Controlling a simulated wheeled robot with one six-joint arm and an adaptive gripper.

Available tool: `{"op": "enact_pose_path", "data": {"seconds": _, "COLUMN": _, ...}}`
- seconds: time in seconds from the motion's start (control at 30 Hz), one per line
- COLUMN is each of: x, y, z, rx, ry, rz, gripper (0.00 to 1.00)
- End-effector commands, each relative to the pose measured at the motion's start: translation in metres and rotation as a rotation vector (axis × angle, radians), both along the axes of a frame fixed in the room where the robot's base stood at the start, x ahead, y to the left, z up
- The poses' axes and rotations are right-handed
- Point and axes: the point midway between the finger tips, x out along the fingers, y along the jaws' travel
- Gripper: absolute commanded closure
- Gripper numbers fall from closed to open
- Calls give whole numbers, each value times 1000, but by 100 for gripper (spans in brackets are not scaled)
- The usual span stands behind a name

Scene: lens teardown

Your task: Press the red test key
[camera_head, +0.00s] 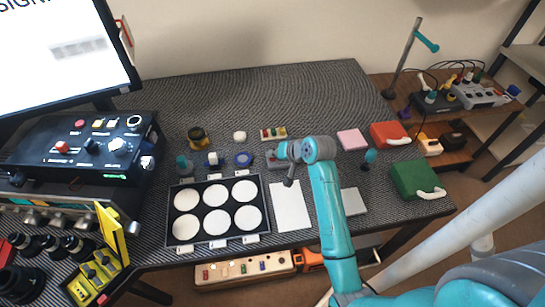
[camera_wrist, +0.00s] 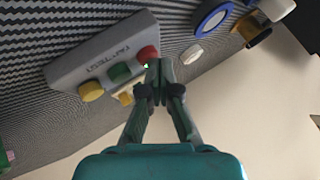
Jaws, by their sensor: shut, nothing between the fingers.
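A grey box (camera_wrist: 105,52) marked TEST shows in the wrist view with a yellow key (camera_wrist: 91,91), a green key (camera_wrist: 119,72) and the red test key (camera_wrist: 147,54) in a row. My gripper (camera_wrist: 160,70) is shut and empty, with its fingertips right beside the red key in that picture. I cannot tell whether they touch it. In the head view the grey box (camera_head: 273,165) is partly hidden under the end of my arm, and its keys cannot be made out there.
A blue ring (camera_wrist: 212,18) and a white puck (camera_wrist: 193,54) lie near the box. A black tray with white discs (camera_head: 173,240) and a white sheet (camera_head: 291,208) lie in front.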

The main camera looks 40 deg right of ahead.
Motion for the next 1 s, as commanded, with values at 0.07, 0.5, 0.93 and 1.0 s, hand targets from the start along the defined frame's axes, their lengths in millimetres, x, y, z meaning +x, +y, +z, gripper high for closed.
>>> {"op": "enact_pose_path", "data": {"seconds": 0.07, "x": 0, "y": 0, "z": 2, "rx": 0, "ry": 0, "rz": 0, "gripper": 100}}
{"op": "enact_pose_path", "data": {"seconds": 0.5, "x": 0, "y": 0, "z": 16, "rx": 0, "ry": 0, "rz": 0, "gripper": 100}}
{"op": "enact_pose_path", "data": {"seconds": 0.93, "x": 0, "y": 0, "z": 34, "rx": -1, "ry": -2, "rz": 0, "gripper": 100}}
{"op": "enact_pose_path", "data": {"seconds": 1.0, "x": 0, "y": 0, "z": 39, "rx": 0, "ry": -2, "rz": -1, "gripper": 100}}
